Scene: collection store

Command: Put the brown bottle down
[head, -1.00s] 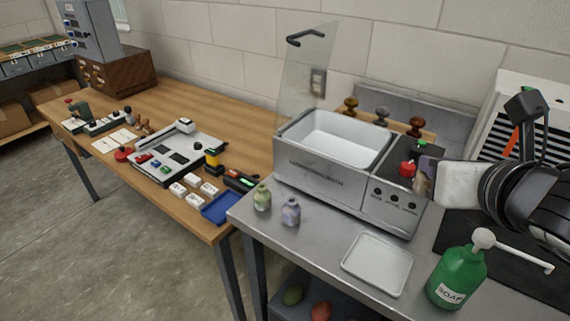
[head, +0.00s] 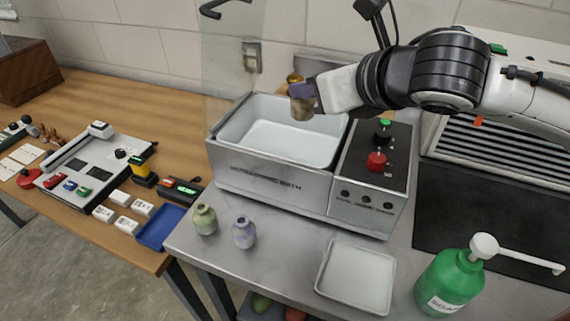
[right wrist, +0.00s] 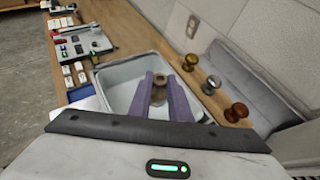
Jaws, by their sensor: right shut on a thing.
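The brown bottle (head: 303,107) is small and hangs below my right gripper (head: 302,91), over the right rear part of the ultrasonic bath (head: 270,184). The gripper is shut on it. In the right wrist view, the bottle (right wrist: 159,90) sits between the two purple fingers of the gripper (right wrist: 160,101), with the white basin behind it. The bath's basin looks empty, and its clear lid stands raised. I cannot tell the exact height of the bottle above the basin floor. My left gripper is not in view.
A white tray (head: 356,277), a green soap bottle (head: 450,281) and two small vases, green (head: 205,219) and lilac (head: 244,232), stand on the metal counter. Knob-topped objects (right wrist: 210,85) line the back. The raised clear lid (head: 232,50) stands behind the bath.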

